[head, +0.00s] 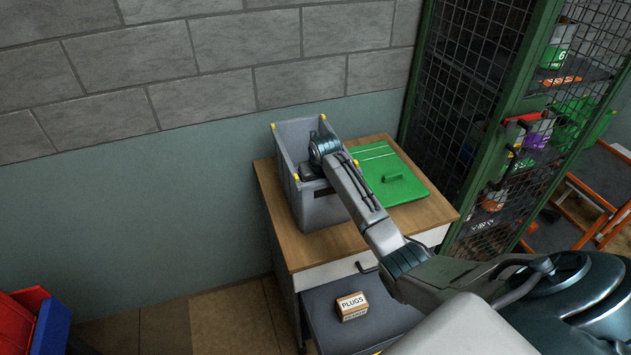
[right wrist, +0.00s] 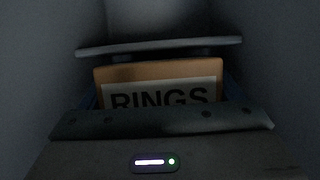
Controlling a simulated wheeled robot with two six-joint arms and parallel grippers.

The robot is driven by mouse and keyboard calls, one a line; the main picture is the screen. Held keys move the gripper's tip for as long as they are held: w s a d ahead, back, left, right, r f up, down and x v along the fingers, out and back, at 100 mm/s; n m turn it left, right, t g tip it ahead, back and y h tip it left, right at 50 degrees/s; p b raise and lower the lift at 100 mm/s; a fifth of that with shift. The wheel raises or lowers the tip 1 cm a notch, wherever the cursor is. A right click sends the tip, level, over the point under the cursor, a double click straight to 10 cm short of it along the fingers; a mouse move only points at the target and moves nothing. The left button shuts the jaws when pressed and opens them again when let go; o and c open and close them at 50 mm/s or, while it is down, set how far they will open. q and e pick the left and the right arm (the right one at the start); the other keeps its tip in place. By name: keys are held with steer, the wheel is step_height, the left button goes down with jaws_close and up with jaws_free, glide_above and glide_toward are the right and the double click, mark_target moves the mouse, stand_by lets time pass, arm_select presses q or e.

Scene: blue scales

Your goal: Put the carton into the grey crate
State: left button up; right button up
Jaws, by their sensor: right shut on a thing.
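The grey crate (head: 317,206) stands on the wooden top of a small cabinet, with yellow corners on its rim. My right arm reaches from the lower right over the crate, and its hand dips inside. In the right wrist view my right gripper (right wrist: 160,85) is shut on the carton (right wrist: 130,74), a brown box with a white label reading "RINGS". Dark grey walls surround it there. The carton is hidden in the head view, and I cannot tell whether it touches the crate floor. My left gripper is not in view.
A box marked "PLUGS" (head: 352,306) sits in the open drawer (head: 325,325) below. A green mesh cage (head: 470,110) stands at the right; red and blue bins (head: 50,325) are lower left.

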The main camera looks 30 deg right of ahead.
steer(key=o, duration=1)
steer(key=shift+r, duration=0.1)
steer(key=shift+s+r, duration=0.1)
steer(key=shift+r+p, duration=0.55)
steer(key=shift+p, duration=0.05)
steer(key=b+v, duration=0.3)
steer(key=v, duration=0.9)
steer(key=shift+f, duration=0.1)
